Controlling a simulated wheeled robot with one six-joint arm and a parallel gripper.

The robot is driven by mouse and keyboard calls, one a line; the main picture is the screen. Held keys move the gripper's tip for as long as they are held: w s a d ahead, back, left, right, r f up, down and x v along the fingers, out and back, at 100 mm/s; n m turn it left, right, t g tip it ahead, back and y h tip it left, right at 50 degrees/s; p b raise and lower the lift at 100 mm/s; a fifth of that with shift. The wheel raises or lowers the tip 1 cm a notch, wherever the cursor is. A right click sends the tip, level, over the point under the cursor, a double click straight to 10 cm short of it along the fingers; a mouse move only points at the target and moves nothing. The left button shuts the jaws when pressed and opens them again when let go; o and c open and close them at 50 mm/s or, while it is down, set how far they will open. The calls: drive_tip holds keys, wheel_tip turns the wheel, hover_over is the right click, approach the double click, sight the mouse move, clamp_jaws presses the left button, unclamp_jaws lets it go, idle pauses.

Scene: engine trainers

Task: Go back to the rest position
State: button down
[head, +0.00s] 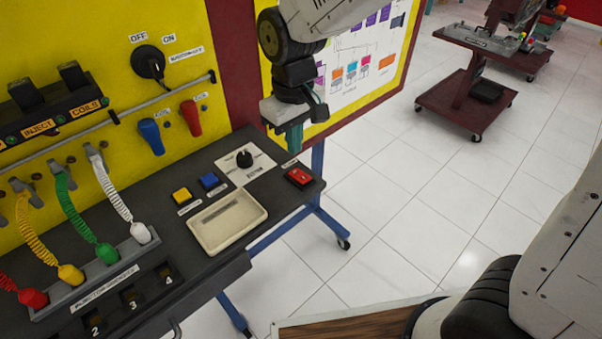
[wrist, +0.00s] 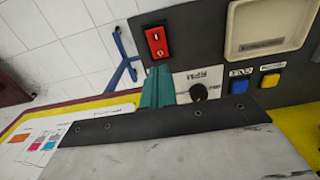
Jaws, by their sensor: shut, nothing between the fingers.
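My gripper (head: 294,138) hangs over the right end of the dark bench, in front of the maroon panel edge. Its teal fingers are shut with nothing between them. The fingers also show in the wrist view (wrist: 157,86), pointing toward the bench near the red rocker switch. The red switch (head: 299,177) sits on the bench's right corner, close to the fingertips in the picture; it also shows in the wrist view (wrist: 157,42). I cannot tell the exact gap between them. The black rotary knob (head: 244,159) is to the left of the gripper.
The bench carries a beige tray (head: 227,219), a yellow button (head: 182,195) and a blue button (head: 209,181). The yellow panel (head: 120,30) stands upright behind, with a key switch (head: 150,63). White floor (head: 400,190) is open to the right; a maroon cart (head: 465,104) stands farther back.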

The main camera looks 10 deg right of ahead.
drive_tip(key=shift+r, duration=0.65)
drive_tip(key=s+d+r+m, duration=0.3)
drive_tip(key=s+d+r, duration=0.1)
drive_tip(key=s+d, duration=0.5)
drive_tip(key=s+d+r+m+t, duration=0.1)
drive_tip(key=s+d+r+m, duration=0.2)
drive_tip(key=s+d, duration=0.7)
drive_tip(key=shift+s+d+r+m, duration=0.25)
drive_tip(key=shift+d+r+m, duration=0.15)
drive_tip(key=shift+d+r, duration=0.45)
drive_tip(key=shift+f, duration=0.1)
